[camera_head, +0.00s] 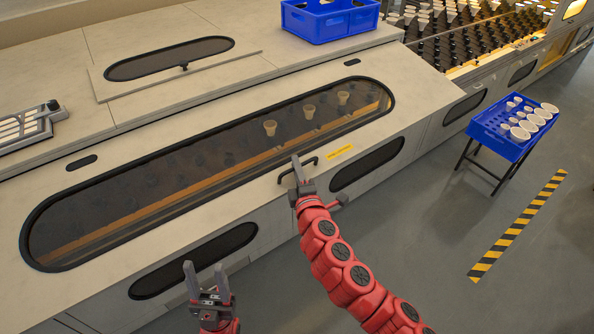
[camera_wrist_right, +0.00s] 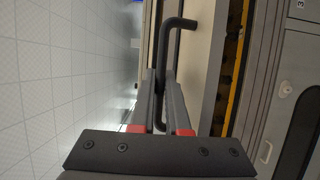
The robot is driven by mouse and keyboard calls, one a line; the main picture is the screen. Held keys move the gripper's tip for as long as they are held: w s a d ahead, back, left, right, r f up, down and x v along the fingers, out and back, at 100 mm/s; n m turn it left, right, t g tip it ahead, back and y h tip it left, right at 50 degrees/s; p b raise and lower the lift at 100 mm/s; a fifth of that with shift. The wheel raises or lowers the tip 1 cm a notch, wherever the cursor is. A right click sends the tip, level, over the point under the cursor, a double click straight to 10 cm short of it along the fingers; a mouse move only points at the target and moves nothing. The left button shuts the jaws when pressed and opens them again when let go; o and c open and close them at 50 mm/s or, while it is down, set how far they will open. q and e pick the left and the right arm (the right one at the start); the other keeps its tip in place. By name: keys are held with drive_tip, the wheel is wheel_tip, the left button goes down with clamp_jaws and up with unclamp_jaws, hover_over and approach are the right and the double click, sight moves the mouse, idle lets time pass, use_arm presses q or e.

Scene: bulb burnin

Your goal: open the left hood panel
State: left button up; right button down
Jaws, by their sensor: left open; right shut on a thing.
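The left hood panel (camera_head: 222,203) is a sloping beige cover with a long dark rounded window (camera_head: 130,190). It looks closed, flush with the machine. A black bar handle (camera_head: 311,161) sits on its lower edge; the bar also shows in the right wrist view (camera_wrist_right: 178,23). My right gripper (camera_head: 297,168) is at the handle, and in the right wrist view its fingers (camera_wrist_right: 163,82) are shut around the bar. My left gripper (camera_head: 207,272) is open and empty, low in front of the machine, apart from the panel. The fingers partly hide the handle.
Several pale bulbs (camera_head: 309,111) show behind the window. A blue crate (camera_head: 330,24) stands on top at the back. A blue tray (camera_head: 487,133) of bulbs stands on a folding stand at the right. Striped floor tape (camera_head: 517,226) marks the open grey floor.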

drive_tip(key=shift+m+t, duration=0.3)
drive_tip(key=shift+t, duration=0.4)
drive_tip(key=shift+w+a+f+b, duration=0.15)
drive_tip(key=shift+f+b, duration=0.65)
drive_tip(key=shift+b, duration=0.75)
drive_tip(key=shift+w+f+b, duration=0.1)
drive_tip(key=shift+f+b, duration=0.75)
drive_tip(key=shift+b, duration=0.75)
drive_tip(key=shift+w+a+f+b, duration=0.15)
drive_tip(key=shift+f+b, duration=0.65)
drive_tip(key=shift+b, duration=0.75)
drive_tip(key=shift+r, duration=0.1)
drive_tip(key=c, duration=1.2)
unclamp_jaws()
drive_tip(key=shift+d, duration=0.1)
drive_tip(key=shift+s, duration=0.1)
drive_tip(key=shift+s, duration=0.25)
drive_tip(key=shift+v, duration=8.4)
